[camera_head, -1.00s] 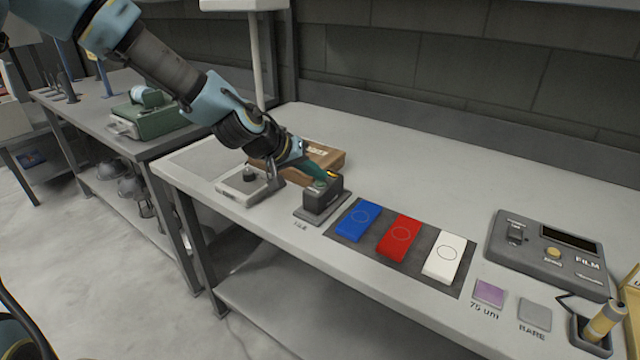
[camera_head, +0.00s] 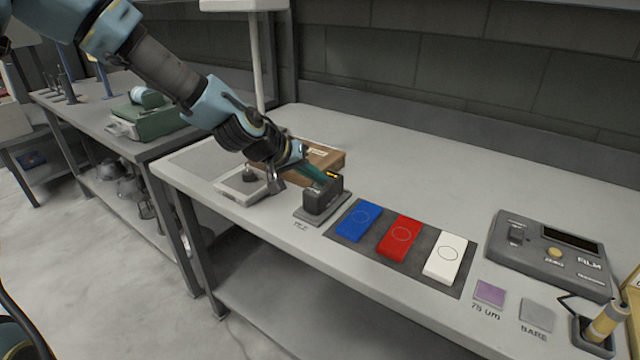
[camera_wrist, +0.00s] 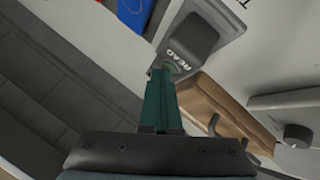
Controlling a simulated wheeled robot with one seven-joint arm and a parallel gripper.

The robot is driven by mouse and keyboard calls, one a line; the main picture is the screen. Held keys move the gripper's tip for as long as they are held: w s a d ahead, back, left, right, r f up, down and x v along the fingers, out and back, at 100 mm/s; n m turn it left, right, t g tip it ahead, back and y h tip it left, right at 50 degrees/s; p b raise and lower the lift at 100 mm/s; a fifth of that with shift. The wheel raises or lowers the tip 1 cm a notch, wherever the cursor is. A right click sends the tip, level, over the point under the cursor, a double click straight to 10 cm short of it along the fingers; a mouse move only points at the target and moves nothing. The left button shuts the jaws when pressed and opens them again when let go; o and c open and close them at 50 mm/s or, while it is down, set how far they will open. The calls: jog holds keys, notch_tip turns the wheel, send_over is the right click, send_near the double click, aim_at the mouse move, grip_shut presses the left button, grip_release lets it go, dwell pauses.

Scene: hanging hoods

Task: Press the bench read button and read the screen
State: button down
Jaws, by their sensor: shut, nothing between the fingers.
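The dark bench reader (camera_head: 322,197) stands on a grey base plate left of the coloured blocks. A small yellow patch (camera_head: 332,174) shows at the reader's top, too small to read.
Blue (camera_head: 358,220), red (camera_head: 398,236) and white (camera_head: 444,258) blocks lie on a dark mat to the right. A brown box (camera_head: 325,157) is behind the reader and a pale device (camera_head: 240,188) left of it. The FILM meter (camera_head: 575,268) stands far right. The bench back is clear.

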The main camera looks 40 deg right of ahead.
aim_at(316, 188)
jog(key=shift+r, duration=0.1)
jog(key=shift+r+p, duration=0.65)
jog(key=shift+r, duration=0.1)
notch_tip(316, 188, up, 5)
jog(key=p, duration=0.4)
dwell(0.9)
